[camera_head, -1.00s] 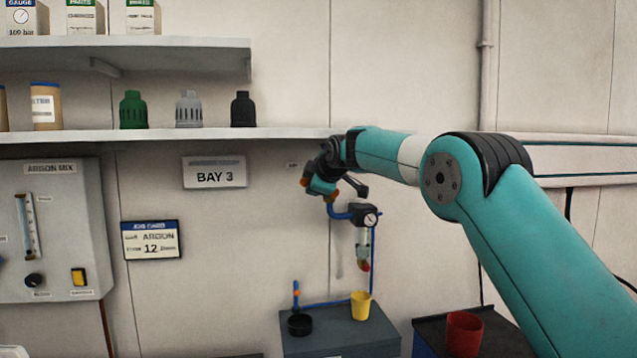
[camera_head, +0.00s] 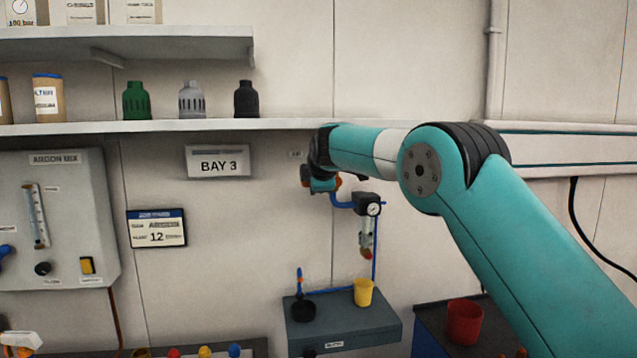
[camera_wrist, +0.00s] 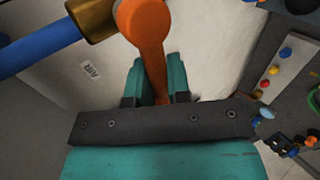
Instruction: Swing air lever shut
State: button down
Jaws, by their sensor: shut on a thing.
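In the wrist view, the orange air lever (camera_wrist: 148,45) runs from a brass valve body (camera_wrist: 92,16) on a blue pipe (camera_wrist: 40,46) down between my gripper's two teal fingers. My gripper (camera_wrist: 157,75) is shut on the lever's lower part. The lever's end is hidden between the fingers and the dark palm bar. In the head view, my gripper (camera_head: 322,184) is at the wall below the shelf, up and left of the gauge. The lever there is mostly hidden by my wrist, so its angle to the pipe is hard to tell.
An "AIR" label (camera_wrist: 90,69) is on the wall beside the valve. A regulator with gauge (camera_head: 367,204) hangs close right of my gripper. The shelf (camera_head: 150,128) runs just above my wrist. A grey bench (camera_head: 345,325) with a yellow cup (camera_head: 363,291) stands below.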

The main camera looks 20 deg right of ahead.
jog(key=shift+a+r, duration=0.15)
jog(key=shift+a, duration=0.2)
jog(key=c, duration=1.2)
grip_release()
jog(key=shift+o, duration=0.5)
jog(key=shift+a, duration=0.2)
jog(key=shift+d, duration=0.3)
jog(key=b+v, duration=0.6)
jog(key=v, duration=1.1)
jog(key=shift+s, duration=0.15)
jog(key=shift+d, duration=0.15)
